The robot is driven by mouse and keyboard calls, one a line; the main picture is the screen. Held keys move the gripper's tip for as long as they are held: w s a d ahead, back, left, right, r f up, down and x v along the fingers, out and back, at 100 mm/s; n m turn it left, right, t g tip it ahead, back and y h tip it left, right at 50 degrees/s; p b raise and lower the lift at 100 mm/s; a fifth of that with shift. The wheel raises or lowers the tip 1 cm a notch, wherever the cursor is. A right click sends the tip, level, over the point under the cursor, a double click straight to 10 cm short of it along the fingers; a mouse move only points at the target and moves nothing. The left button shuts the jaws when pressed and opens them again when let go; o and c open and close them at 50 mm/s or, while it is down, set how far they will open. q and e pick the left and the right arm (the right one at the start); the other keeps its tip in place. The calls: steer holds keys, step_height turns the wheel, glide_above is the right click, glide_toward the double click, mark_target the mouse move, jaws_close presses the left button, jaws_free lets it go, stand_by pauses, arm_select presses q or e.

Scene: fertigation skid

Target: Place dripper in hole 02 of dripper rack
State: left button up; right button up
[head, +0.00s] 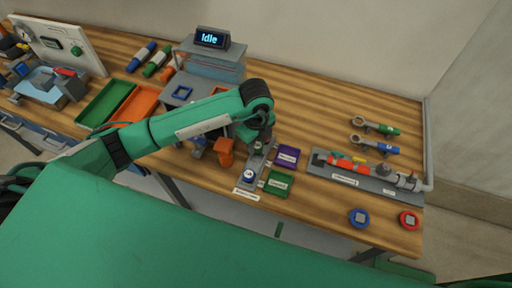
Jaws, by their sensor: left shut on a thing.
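My left gripper (262,142) points down over the far end of a narrow grey rack (256,162), which I take for the dripper rack. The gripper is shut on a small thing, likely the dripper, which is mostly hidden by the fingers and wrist. A round blue and white piece (249,176) sits at the rack's near end, by a white label (245,195). The hole numbers are too small to read, and the far holes are hidden. My right gripper is not in view.
A purple tray (287,156) and a green tray (279,182) lie right of the rack. An orange block (225,152) stands close on its left. A grey panel with a pipe assembly (365,178) lies farther right. A display (212,38) reads "Idle". Bare wood lies behind the gripper.

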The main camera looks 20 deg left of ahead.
mark_target(256, 151)
arm_select(q)
step_height(256, 151, down, 4)
steer(key=shift+f+p, duration=0.1)
steer(key=shift+p, duration=0.45)
steer(key=shift+f, duration=0.2)
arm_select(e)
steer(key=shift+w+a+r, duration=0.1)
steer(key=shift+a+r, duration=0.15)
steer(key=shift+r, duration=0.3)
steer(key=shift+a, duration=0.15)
arm_select(q)
steer(key=shift+f, duration=0.2)
steer(key=o, duration=0.9)
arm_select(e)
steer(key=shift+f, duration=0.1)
